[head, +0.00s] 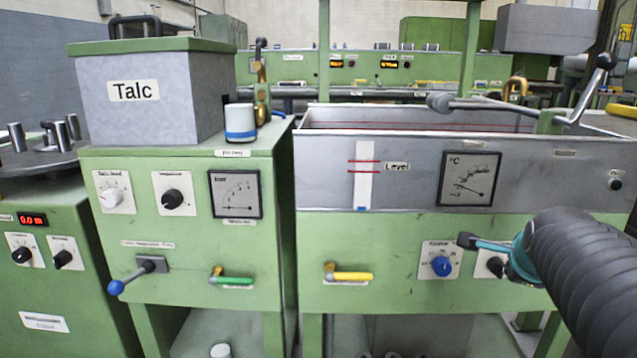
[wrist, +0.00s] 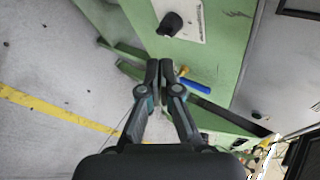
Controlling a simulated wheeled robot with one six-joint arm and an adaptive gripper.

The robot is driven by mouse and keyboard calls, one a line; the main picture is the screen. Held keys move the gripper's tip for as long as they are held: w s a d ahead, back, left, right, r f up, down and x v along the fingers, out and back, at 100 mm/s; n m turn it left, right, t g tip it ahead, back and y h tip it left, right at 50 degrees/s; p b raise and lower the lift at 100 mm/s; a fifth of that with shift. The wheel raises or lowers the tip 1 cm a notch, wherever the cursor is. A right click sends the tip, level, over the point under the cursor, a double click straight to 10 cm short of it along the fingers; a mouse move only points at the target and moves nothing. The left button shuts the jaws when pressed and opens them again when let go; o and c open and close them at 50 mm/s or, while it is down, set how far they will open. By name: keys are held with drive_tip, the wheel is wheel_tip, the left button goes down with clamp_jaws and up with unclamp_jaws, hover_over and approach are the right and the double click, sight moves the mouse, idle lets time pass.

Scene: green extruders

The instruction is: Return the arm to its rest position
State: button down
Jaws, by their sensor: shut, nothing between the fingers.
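My gripper (head: 467,241) reaches in from the right edge in the head view, behind my dark ribbed arm sleeve. It is in front of the right-hand green machine (head: 385,285), near a blue knob (head: 441,265) and a black knob (head: 496,266) that it partly covers. In the wrist view, my gripper (wrist: 160,70) has both fingertips together with nothing between them. A black knob (wrist: 171,24) on a white plate lies beyond the tips there. A blue-handled lever (wrist: 195,86) shows just right of the tips; I cannot tell whether they touch.
A Talc hopper (head: 150,105) and a white and blue cup (head: 240,123) stand on the left machine. Below are a green lever (head: 232,281) and a yellow lever (head: 350,276). A long metal crank (head: 500,105) crosses the trough. Grey floor with a yellow line (wrist: 60,108) shows left.

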drive_tip(key=s+a+f+n+g+y+p, duration=0.1)
drive_tip(key=s+a+f+n+y+p, duration=0.1)
drive_tip(key=s+a+n, duration=0.5)
drive_tip(key=s+a+f+n+g+y+p, duration=0.2)
drive_tip(key=s+a+n, duration=0.5)
drive_tip(key=a+n, duration=0.5)
drive_tip(key=n+p, duration=0.1)
drive_tip(key=n, duration=0.4)
drive_tip(key=shift+s+a+f+y, duration=0.15)
drive_tip(key=shift+s+a+y, duration=0.05)
drive_tip(key=shift+a+y, duration=0.15)
